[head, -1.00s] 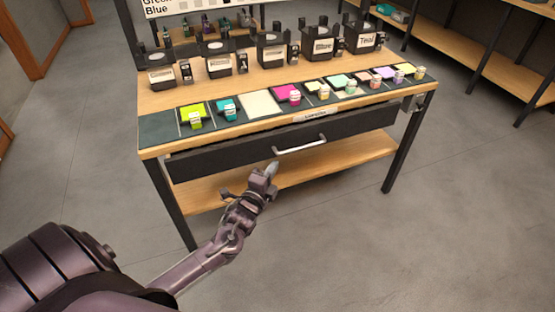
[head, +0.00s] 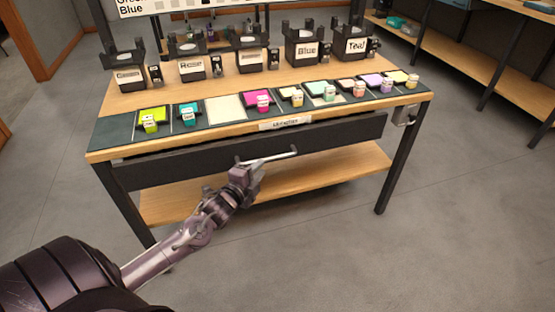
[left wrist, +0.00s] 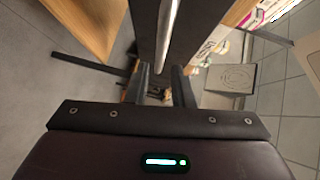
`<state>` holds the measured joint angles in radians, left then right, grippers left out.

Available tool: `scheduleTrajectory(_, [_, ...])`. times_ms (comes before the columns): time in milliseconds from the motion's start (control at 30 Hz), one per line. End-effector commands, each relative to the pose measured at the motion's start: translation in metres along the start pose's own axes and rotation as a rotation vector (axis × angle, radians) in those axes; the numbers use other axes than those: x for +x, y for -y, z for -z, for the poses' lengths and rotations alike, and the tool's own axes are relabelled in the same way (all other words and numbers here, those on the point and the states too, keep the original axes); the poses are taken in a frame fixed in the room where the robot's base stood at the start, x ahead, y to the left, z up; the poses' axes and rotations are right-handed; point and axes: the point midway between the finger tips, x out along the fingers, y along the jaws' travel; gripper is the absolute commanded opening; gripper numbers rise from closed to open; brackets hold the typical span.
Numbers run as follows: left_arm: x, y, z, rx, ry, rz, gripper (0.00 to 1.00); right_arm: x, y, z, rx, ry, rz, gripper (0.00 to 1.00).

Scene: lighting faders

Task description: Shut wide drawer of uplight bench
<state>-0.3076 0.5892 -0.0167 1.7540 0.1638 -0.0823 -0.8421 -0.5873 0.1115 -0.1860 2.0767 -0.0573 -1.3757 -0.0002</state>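The uplight bench (head: 150,92) has a wooden top and black legs. Its wide drawer (head: 185,164) has a long black front that appears to stand slightly out from under the top, with a dark gap above it. A pale bar handle (head: 275,156) runs along the middle of the front. My left gripper (head: 247,172) is by the left end of the handle; touching cannot be told. In the left wrist view its two dark fingers (left wrist: 161,88) are apart with nothing between them, and the handle (left wrist: 170,35) lies beyond. My right gripper is out of view.
A wooden lower shelf (head: 320,172) lies under the drawer. Another shelving unit (head: 470,65) stands at right. Floor in front is clear.

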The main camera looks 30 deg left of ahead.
Motion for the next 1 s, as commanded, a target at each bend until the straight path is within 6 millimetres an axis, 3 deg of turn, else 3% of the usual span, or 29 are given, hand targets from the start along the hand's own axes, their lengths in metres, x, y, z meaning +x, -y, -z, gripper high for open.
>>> scheduleTrajectory(333, [0.051,0.001,0.000,0.000,0.002,0.004,0.22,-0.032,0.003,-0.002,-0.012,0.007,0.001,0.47])
scheduleTrajectory(500, [0.067,0.000,0.000,0.000,0.001,0.002,0.22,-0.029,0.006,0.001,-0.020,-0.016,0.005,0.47])
scheduleTrajectory(867, [0.072,0.001,0.000,0.001,0.000,0.001,0.22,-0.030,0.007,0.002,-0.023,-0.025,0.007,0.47])
scheduleTrajectory(1000, [0.072,0.000,0.000,0.001,0.000,0.001,0.06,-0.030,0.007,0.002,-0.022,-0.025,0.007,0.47])
